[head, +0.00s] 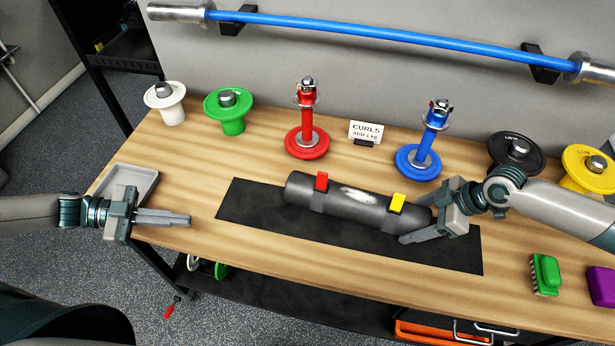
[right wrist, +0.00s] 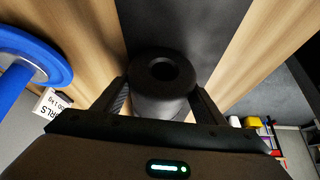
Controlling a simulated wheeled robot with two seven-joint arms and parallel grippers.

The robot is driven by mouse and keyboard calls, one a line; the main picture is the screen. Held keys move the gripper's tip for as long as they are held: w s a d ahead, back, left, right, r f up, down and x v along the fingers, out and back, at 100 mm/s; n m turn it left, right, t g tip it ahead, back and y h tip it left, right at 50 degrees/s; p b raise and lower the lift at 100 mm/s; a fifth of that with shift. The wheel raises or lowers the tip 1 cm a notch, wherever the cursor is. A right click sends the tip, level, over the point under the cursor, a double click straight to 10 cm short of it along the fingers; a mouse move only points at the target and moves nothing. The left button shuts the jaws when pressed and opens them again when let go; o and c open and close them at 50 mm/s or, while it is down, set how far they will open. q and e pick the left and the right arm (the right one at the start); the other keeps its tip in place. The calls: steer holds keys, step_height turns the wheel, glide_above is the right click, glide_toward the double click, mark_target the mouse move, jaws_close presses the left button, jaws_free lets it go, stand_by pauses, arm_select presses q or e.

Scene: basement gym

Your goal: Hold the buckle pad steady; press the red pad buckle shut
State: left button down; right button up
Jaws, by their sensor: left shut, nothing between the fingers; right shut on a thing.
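The buckle pad (head: 345,204) is a dark grey foam cylinder lying on a black mat (head: 256,210), with a pale patch on its middle. The red buckle (head: 321,181) sits on its left part and the yellow buckle (head: 397,202) on its right part, each on a strap. My right gripper (head: 412,230) is shut on the pad's right end; the right wrist view shows the round end with its hole (right wrist: 162,72) between the fingers. My left gripper (head: 188,218) is shut and empty at the table's left front, left of the pad and apart from it.
A grey tray (head: 146,177) lies behind my left gripper. Red (head: 307,142) and blue (head: 420,162) dumbbells stand behind the pad with a CURLS card (head: 365,131). Coloured weights line the back. A green brush (head: 545,272) and purple block (head: 602,286) lie at right.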

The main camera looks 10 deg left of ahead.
mark_target(322, 181)
arm_select(q)
steer(key=w+d+r+m+g+h, duration=0.1)
steer(key=w+d+r+m, duration=0.2)
steer(key=w+d+m, duration=0.2)
steer(key=w+d+r+m+g+h, duration=0.1)
steer(key=w+d+m, duration=0.4)
steer(key=d+m, duration=0.5)
step_height(322, 181, up, 2)
steer(key=shift+d+r+h, duration=0.25)
steer(key=shift+d+h, duration=0.35)
steer(key=shift+d, duration=0.45)
steer(key=shift+d, duration=0.1)
steer(key=w+d, duration=0.1)
steer(key=d, duration=0.2)
steer(key=w+d+f, duration=0.1)
steer(key=d, duration=0.2)
steer(key=w+d, duration=0.2)
steer(key=d, duration=0.2)
steer(key=shift+f, duration=0.2)
steer(key=shift+w+f, duration=0.15)
steer(key=shift+w, duration=0.4)
steer(key=shift+g, duration=0.4)
steer(key=shift+w+n, duration=0.15)
steer(key=shift+n, duration=0.35)
